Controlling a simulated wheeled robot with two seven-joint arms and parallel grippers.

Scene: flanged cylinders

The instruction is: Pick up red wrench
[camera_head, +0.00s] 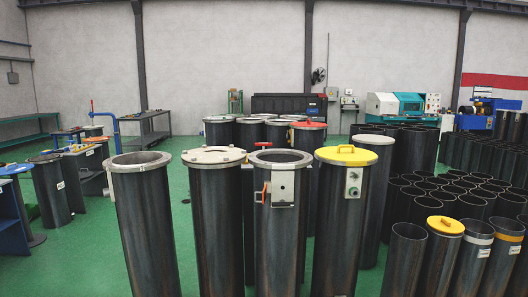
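No plainly recognisable red wrench shows in the head view. A small orange-red piece (265,192) sits at the left side of a grey metal plate (283,187) on the front of an open flanged cylinder (277,240). It is too small to tell whether it is a wrench. A thin red upright piece (92,105) also shows far left, by a blue pipe stand (115,130). Neither of my grippers is in view.
Tall dark cylinders stand close in front: an open one (145,230), a grey-lidded one (216,230) and a yellow-lidded one (341,230). Many open pipes (450,190) crowd the right. Workbenches (145,130) stand at the left, with green floor (70,260) clear in front of them.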

